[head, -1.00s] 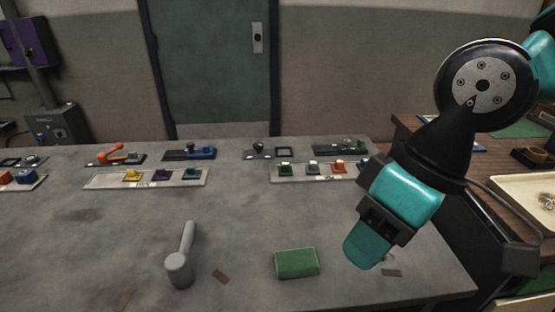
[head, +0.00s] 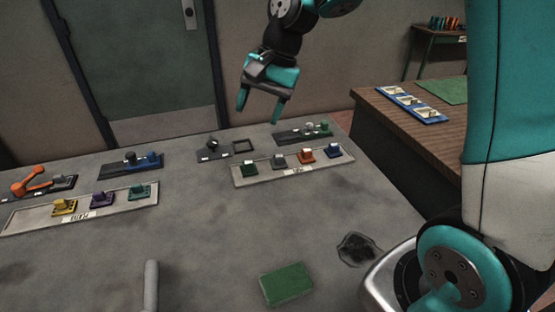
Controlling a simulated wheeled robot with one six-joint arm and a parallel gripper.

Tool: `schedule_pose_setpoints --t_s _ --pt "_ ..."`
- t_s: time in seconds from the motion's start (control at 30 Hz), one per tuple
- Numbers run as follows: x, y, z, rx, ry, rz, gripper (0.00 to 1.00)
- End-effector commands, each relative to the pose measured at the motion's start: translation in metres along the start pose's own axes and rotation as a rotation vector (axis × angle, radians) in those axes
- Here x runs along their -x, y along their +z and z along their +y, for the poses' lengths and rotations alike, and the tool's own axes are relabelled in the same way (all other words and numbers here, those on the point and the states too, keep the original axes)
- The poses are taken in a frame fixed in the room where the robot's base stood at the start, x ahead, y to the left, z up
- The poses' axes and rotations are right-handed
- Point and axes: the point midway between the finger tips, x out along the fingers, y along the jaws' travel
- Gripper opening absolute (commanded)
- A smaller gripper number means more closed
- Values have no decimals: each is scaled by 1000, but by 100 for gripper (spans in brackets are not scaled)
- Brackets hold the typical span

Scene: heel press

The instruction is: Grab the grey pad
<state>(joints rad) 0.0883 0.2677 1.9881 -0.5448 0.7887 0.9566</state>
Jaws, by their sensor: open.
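A blue pad (head: 333,150) ends the same row. Behind it are a dark green-knobbed fixture (head: 303,133) and a black fixture with a knob (head: 213,151). A left tray (head: 25,218) holds yellow, purple and teal pads. A green block (head: 287,284) lies in front; the table's middle is clear.

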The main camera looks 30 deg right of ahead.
Motion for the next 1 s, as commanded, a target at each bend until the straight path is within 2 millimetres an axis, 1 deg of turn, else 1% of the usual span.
schedule_pose_setpoints --t_s 0.03,0.07,0.1,0.17,0.2,0.3,0.33,0.4,0.43,0.57,0.67,0.9,1.0 --pt "-5 -44 8 -191 -3 2 62" --pt "-7 -66 13 -303 -8 5 62" --pt "-11 -95 21 -446 -14 7 62" --pt "-17 -132 37 -643 -24 11 62" --pt "-21 -154 48 -758 -30 12 62" --pt "-30 -194 73 -986 -44 12 62" --pt "-32 -202 80 -1039 -47 12 62" --pt "-36 -216 91 -1128 -54 12 62" --pt "-38 -220 95 -1156 -55 12 62" --pt "-51 -228 100 -1206 -56 9 62" --pt "-70 -228 99 -1209 -54 8 62" --pt "-125 -229 97 -1206 -54 8 62" --pt "-143 -230 96 -1205 -55 9 62"
